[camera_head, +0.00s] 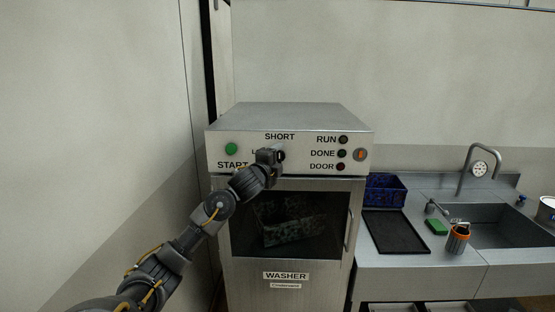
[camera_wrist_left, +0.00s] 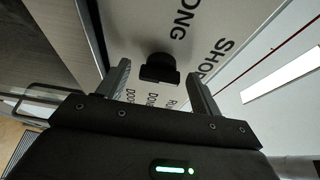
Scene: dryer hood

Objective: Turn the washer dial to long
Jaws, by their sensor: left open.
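The washer (camera_head: 290,158) stands ahead, with its labelled panel facing me. SHORT is printed at the top middle, and a partly hidden word starting with L is to its lower left. My left gripper (camera_head: 274,155) is in front of the panel and covers the dial in the head view. In the left wrist view the black dial (camera_wrist_left: 158,68) sits between the two open fingers of my left gripper (camera_wrist_left: 160,76), with LONG and SHORT printed near it. I cannot tell whether the fingers touch it or where it points. My right gripper is not in view.
A green START button (camera_head: 231,149) is left of the dial, and indicator lamps and a red-orange switch (camera_head: 360,155) are to the right. The washer's closed glass door shows a basket inside. A counter with blue crate (camera_head: 385,190), black tray (camera_head: 396,243) and sink (camera_head: 505,225) is at right.

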